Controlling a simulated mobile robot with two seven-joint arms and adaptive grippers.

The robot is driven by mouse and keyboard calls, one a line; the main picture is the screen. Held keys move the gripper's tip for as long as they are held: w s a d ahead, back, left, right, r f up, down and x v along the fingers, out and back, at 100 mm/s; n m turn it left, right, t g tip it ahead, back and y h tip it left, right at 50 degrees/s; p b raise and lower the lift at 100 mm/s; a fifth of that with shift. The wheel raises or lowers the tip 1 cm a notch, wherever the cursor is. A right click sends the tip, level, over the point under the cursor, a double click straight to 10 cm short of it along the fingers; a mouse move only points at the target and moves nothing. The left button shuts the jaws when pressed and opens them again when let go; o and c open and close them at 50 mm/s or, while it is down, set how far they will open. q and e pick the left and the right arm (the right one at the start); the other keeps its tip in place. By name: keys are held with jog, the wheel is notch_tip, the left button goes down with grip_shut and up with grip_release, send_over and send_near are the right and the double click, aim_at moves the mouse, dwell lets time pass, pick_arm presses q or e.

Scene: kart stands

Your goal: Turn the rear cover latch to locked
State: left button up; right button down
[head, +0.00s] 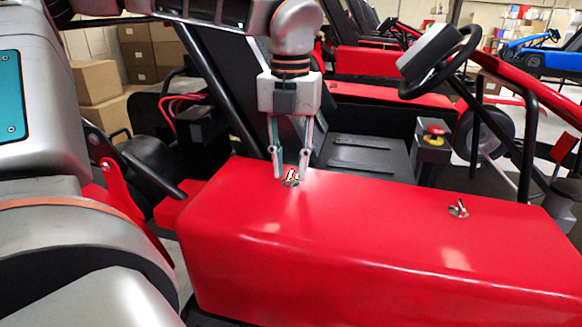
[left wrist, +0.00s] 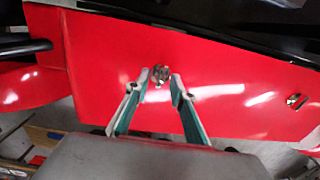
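The red cover (head: 330,250) carries two small metal latches. One latch (head: 291,178) is at the left end of its top, directly below my left gripper (head: 290,164); I take it as the rear one. The other latch (head: 458,209) is to the right. My left gripper points down and is open, its fingertips on either side of the near latch. In the left wrist view this latch (left wrist: 161,73) shows just beyond the gap between the fingertips. Whether the fingers touch it, I cannot tell. The far latch (left wrist: 296,101) is clear of the gripper. My right gripper is not in view.
A black steering wheel (head: 440,62) and red frame tubes stand behind the cover at right. A box with a red button (head: 434,136) stands behind the cover. A black diagonal bar (head: 218,80) passes left of my gripper. Cardboard boxes (head: 97,82) are stacked at back left.

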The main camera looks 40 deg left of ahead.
pick_arm(q)
jog(key=shift+f, duration=0.4)
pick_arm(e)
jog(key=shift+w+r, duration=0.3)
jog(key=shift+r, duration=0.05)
pick_arm(q)
grip_shut()
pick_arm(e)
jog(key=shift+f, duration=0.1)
